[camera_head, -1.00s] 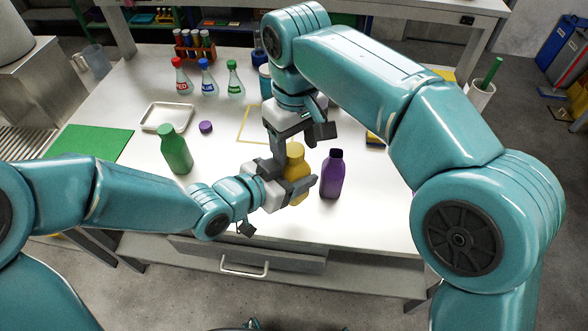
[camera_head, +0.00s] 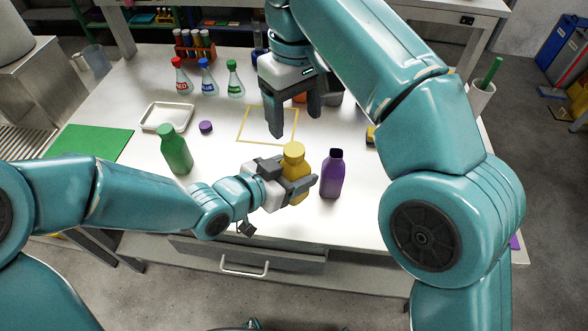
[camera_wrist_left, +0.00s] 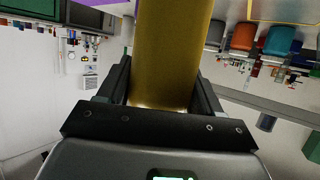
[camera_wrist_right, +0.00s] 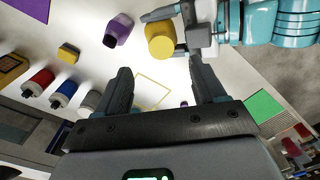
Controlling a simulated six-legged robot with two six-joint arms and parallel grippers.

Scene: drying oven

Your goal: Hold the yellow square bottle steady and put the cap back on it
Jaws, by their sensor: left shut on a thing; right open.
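The yellow bottle (camera_head: 296,168) stands upright at the front middle of the table, with a yellow cap (camera_head: 293,150) seated on its top. My left gripper (camera_head: 298,184) is shut around its body from the left. The yellow body fills the space between the fingers in the left wrist view (camera_wrist_left: 172,50). My right gripper (camera_head: 295,122) is open and empty, raised above the table behind the bottle. The right wrist view shows the round yellow cap (camera_wrist_right: 160,46) from above, apart from the right fingers.
A purple bottle (camera_head: 333,175) with an open dark neck stands close to the right of the yellow one. A yellow outline (camera_head: 243,135) marks bare table behind.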

